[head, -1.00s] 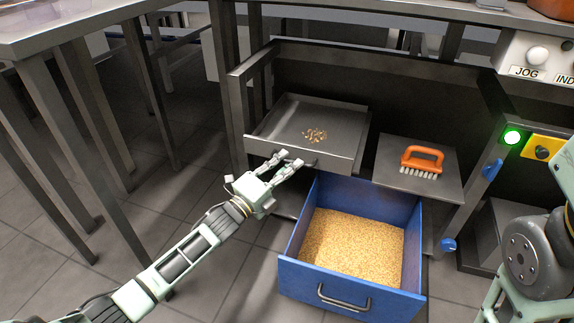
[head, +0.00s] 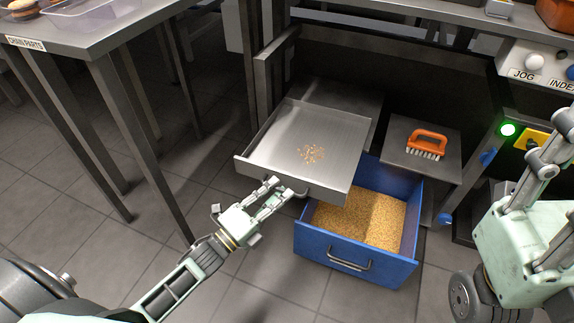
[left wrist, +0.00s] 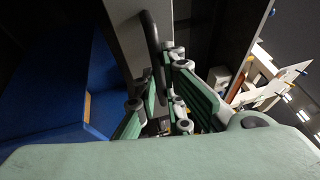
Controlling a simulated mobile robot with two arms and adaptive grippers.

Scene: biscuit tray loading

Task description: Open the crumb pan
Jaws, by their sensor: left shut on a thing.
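The crumb pan (head: 290,135) is a shallow grey metal tray, slid out toward me, with a small heap of brown crumbs (head: 312,153) on its floor. My left gripper (head: 284,188) is at the pan's front wall, shut on its handle, which the fingers mostly hide in the head view. In the left wrist view the dark handle bar (left wrist: 153,45) runs along the grey pan front (left wrist: 122,30), beside the fingers (left wrist: 172,88). My right gripper (head: 548,165) is at the right edge, away from the pan; its jaw state is unclear.
A blue drawer (head: 345,258) of golden crumbs stands open below, partly under the pan. An orange brush (head: 427,144) lies on a grey shelf (head: 395,160) to the right. A table (head: 75,45) stands at the left.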

